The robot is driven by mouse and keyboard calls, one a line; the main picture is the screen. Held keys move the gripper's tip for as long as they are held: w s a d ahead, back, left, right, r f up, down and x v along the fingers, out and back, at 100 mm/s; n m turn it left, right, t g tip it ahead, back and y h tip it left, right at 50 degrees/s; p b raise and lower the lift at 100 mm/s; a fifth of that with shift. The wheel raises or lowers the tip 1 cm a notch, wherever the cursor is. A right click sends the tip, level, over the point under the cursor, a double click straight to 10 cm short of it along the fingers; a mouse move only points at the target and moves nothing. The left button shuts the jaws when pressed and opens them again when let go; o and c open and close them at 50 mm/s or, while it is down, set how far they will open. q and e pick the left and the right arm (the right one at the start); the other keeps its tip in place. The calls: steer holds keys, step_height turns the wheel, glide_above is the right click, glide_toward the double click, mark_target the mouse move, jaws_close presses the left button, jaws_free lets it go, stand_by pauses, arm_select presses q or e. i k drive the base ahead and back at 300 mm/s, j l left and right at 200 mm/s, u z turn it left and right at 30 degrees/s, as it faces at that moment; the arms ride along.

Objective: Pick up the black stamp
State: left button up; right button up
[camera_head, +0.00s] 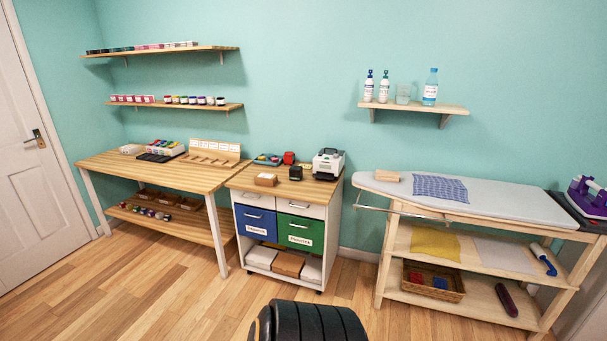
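A small black block that looks like the black stamp (296,173) sits on the wooden top of the drawer cabinet (276,186), near its middle. It stands left of a white and black machine (328,163) and in front of a red item (289,157). A wooden block (265,180) lies to its front left. The stamp is small in the view, so its details cannot be made out. Neither of my grippers is in view.
A wooden table (180,171) with trays and a rack stands left of the cabinet. An ironing table (500,203) with a purple iron (587,196) stands to the right. Wall shelves hold bottles and jars. The wooden floor (180,290) in front is clear.

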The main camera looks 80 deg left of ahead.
mark_target(295, 173)
steer(key=j+u, duration=0.2)
steer(key=u, duration=0.25)
steer(key=j+u, duration=0.2)
steer(key=u, duration=0.3)
steer(key=j+u, duration=0.25)
steer(key=u, duration=0.2)
steer(key=j+u, duration=0.2)
steer(key=u, duration=0.3)
steer(key=i+j+u, duration=0.1)
steer(key=u, duration=0.35)
steer(key=i+j+u, duration=0.35)
steer(key=i+j, duration=0.45)
steer(key=j, duration=0.15)
